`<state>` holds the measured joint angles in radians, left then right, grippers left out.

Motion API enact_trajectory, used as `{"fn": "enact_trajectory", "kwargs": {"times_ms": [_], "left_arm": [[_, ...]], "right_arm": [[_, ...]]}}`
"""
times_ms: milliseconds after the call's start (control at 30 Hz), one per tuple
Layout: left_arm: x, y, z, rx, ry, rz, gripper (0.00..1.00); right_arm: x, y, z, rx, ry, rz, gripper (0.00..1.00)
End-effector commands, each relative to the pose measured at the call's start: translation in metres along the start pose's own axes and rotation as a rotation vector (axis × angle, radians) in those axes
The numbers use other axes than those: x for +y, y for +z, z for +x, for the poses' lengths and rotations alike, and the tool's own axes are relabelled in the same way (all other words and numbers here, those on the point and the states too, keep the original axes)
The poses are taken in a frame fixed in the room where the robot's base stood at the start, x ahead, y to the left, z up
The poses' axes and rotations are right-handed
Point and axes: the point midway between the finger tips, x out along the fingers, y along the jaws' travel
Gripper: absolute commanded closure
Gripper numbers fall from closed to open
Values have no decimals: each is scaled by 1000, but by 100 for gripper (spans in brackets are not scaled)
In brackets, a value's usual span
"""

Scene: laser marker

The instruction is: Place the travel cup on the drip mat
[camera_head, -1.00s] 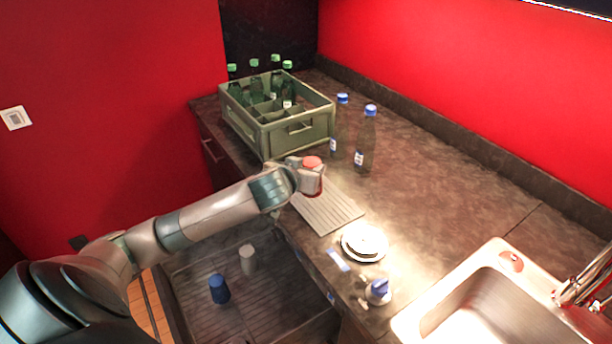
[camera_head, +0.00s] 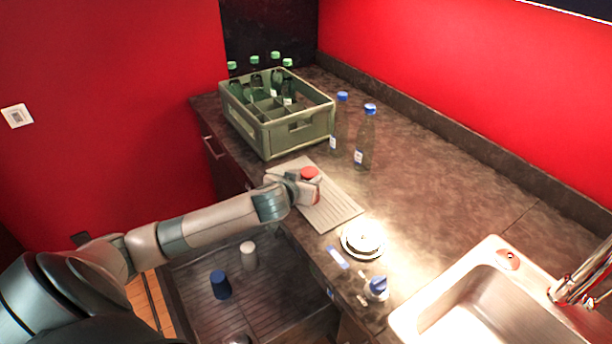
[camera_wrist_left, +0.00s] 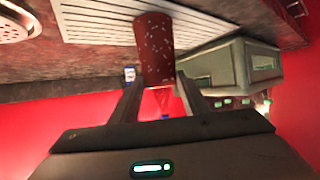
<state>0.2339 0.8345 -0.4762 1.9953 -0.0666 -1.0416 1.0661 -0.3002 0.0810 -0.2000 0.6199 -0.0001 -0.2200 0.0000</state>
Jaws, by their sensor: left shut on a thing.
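The red travel cup (camera_head: 310,174) is held upright in my left gripper (camera_head: 303,187), with its red lid showing above the fingers. In the left wrist view the speckled red cup (camera_wrist_left: 153,50) sits between the two fingers of my left gripper (camera_wrist_left: 157,88). The drip mat (camera_head: 335,212) is a pale ribbed board on the counter. The cup is over its middle part, and the mat also shows behind the cup in the left wrist view (camera_wrist_left: 92,25). I cannot tell whether the cup's base touches the mat. My right gripper is out of view.
A green crate (camera_head: 268,136) with several bottles stands behind the mat. Two blue-capped bottles (camera_head: 366,140) stand to its right. Stacked saucers (camera_head: 363,241) and a blue-topped item (camera_head: 377,288) lie in front. The sink (camera_head: 470,300) is at right. An open drawer below holds cups (camera_head: 220,285).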

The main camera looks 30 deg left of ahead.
Motion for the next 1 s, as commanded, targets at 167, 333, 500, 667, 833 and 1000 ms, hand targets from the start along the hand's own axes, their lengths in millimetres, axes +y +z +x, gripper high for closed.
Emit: {"fn": "enact_trajectory", "kwargs": {"times_ms": [167, 333, 500, 667, 833, 1000], "left_arm": [[0, 0, 0, 1, 0, 0, 97], [0, 3, 1, 0, 0, 0, 51], [0, 2, 1, 0, 0, 0, 40], [0, 2, 1, 0, 0, 0, 40], [0, 0, -1, 0, 1, 0, 40], [0, 2, -13, 0, 1, 0, 40]], "right_arm": [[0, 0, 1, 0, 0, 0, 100], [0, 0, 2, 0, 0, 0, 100], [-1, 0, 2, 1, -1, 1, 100], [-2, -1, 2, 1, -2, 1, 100], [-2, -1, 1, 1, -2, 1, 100], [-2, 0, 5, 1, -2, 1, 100]]}}
